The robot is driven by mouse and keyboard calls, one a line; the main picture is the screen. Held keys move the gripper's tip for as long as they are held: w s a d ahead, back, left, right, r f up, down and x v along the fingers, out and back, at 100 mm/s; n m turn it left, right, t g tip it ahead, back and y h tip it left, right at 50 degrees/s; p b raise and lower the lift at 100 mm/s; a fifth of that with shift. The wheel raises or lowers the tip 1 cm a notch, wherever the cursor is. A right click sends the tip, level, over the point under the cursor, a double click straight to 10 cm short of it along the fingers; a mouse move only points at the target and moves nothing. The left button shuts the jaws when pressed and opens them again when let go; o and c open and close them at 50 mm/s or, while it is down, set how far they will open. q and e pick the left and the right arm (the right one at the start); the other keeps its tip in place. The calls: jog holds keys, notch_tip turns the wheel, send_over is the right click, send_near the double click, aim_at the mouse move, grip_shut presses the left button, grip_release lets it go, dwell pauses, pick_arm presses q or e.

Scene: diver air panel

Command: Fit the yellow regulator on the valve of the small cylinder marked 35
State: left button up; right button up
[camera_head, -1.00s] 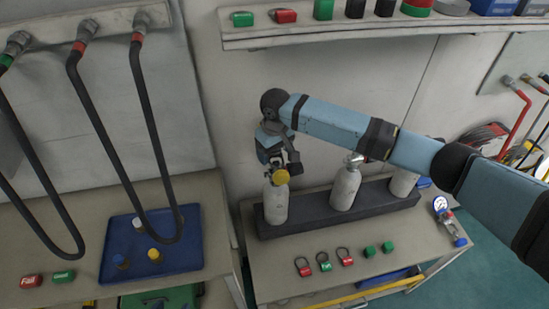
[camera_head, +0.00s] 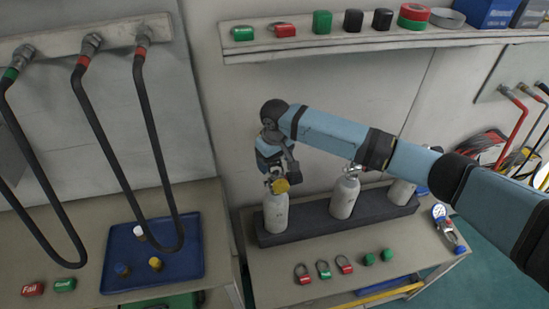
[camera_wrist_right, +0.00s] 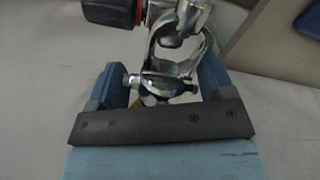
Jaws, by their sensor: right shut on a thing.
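The yellow regulator (camera_head: 280,186) sits at the top of the left small cylinder (camera_head: 276,212), which stands upright in the rack. Whether it is seated on the valve cannot be told. My right gripper (camera_head: 277,170) is directly above, shut on the regulator. In the right wrist view, my gripper (camera_wrist_right: 165,82) has a chrome metal yoke (camera_wrist_right: 178,62) between its jaws, and a black knob with a red ring (camera_wrist_right: 112,12) shows at the top. Two similar cylinders, the middle one (camera_head: 344,197) and the right one (camera_head: 402,190), stand in the same rack. No marking 35 is readable. My left gripper is out of view.
The dark rack (camera_head: 310,226) stands on the bench (camera_head: 300,257). Several red and green tags (camera_head: 323,269) lie in front. A gauge assembly (camera_head: 445,225) is at the bench's right end. Hoses (camera_head: 150,130) hang over a blue tray (camera_head: 190,262) at left. A shelf (camera_head: 300,45) runs above.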

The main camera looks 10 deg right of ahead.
jog(key=shift+f, duration=0.15)
jog(key=shift+f, duration=0.35)
jog(key=shift+f, duration=0.2)
dwell(0.5)
jog(key=shift+p, duration=0.4)
jog(key=shift+p, duration=0.3)
jog(key=shift+f, duration=0.55)
jog(key=shift+s+f, duration=0.15)
jog(key=shift+f, duration=0.1)
jog(key=shift+s+f+p, duration=0.1)
jog(key=shift+p, duration=0.45)
